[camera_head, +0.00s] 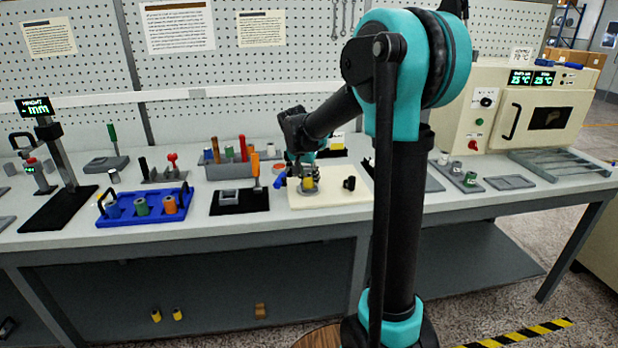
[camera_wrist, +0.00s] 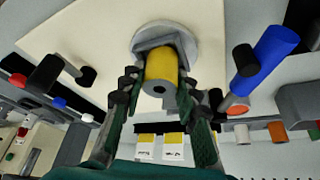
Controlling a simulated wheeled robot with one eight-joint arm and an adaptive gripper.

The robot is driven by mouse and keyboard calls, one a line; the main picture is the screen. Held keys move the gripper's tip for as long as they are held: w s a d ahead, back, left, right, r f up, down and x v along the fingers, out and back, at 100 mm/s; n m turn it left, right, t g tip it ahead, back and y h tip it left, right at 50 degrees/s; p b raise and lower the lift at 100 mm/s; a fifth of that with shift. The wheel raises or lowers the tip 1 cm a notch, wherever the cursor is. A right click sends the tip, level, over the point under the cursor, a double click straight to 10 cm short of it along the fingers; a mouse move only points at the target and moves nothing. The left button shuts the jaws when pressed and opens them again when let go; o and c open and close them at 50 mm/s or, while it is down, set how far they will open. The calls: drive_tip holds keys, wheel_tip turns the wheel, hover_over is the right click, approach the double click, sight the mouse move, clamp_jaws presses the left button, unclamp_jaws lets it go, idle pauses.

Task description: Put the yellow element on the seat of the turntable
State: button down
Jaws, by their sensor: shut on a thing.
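The turntable (camera_wrist: 190,38) is a pale round disc with a grey angular seat (camera_wrist: 147,44) right behind the element. The element lines up with the seat and overlaps it in the wrist view. I cannot tell whether it rests fully in it. The fingers hide part of the seat.
A blue tray (camera_head: 120,219) with several spools stands left. A black mat (camera_head: 226,207) lies between them. Tool holders stand behind.

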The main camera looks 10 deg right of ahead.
drive_tip(key=c, duration=1.1)
unclamp_jaws()
drive_tip(key=shift+f, duration=0.1)
drive_tip(key=v, duration=1.2)
drive_tip(key=s+d+f+n+y, duration=0.1)
drive_tip(key=s+d+f+n, duration=0.1)
drive_tip(key=s+f, duration=0.5)
drive_tip(key=s+d+f+n, duration=0.2)
drive_tip(key=s+f, duration=0.6)
drive_tip(key=s, duration=0.2)
drive_tip(key=s+d+f+n+y, duration=0.1)
drive_tip(key=s+d+f+n, duration=0.1)
drive_tip(key=s+f, duration=0.6)
drive_tip(key=shift+s+d+n+y, duration=0.3)
drive_tip(key=shift+s+n, duration=0.1)
drive_tip(key=shift+s, duration=0.3)
